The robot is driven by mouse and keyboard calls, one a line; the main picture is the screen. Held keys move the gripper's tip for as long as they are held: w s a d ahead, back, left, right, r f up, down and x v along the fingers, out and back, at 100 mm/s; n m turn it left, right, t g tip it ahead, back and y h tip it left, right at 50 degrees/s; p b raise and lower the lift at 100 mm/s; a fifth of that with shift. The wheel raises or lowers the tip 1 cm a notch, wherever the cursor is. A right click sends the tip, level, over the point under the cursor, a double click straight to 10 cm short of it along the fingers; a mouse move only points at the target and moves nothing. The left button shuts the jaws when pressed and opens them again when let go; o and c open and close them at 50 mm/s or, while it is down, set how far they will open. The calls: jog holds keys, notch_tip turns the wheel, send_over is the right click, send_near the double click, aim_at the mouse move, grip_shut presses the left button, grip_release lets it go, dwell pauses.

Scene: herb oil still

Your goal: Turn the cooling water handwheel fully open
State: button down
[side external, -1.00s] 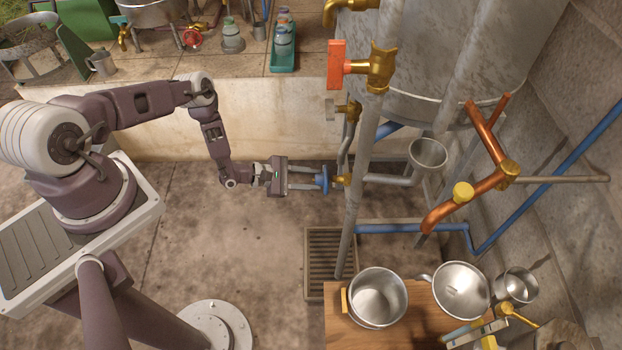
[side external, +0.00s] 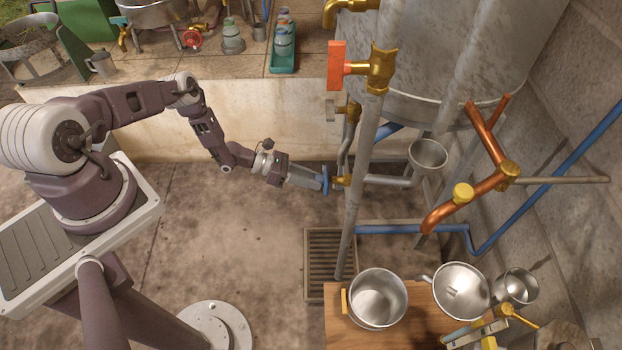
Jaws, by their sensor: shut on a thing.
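The blue handwheel (side external: 326,181) sits on a small brass valve (side external: 342,181) at the lower left of the pipework. It is seen nearly edge-on. My gripper (side external: 319,182) reaches in from the left, pointing right and slightly down, with its fingers shut on the wheel. My wrist is rolled, so the two fingers partly overlap in this view. The wheel's far side and the exact finger contact are hidden. How far the wheel is turned cannot be told.
A grey vertical pipe (side external: 364,190) stands just right of the valve. An orange lever (side external: 337,66) is above. A floor grate (side external: 322,262) and a wooden table (side external: 420,315) with metal pots (side external: 378,298) lie below. The floor left of the grate is clear.

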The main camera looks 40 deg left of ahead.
jog(key=shift+n+g+h, duration=0.3)
jog(key=shift+n+h, duration=0.1)
jog(key=shift+n, duration=0.3)
jog(key=shift+w, duration=0.1)
jog(key=c, duration=1)
grip_release()
jog(key=shift+c, duration=0.2)
jog(key=shift+a, duration=0.1)
jog(key=v, duration=0.7)
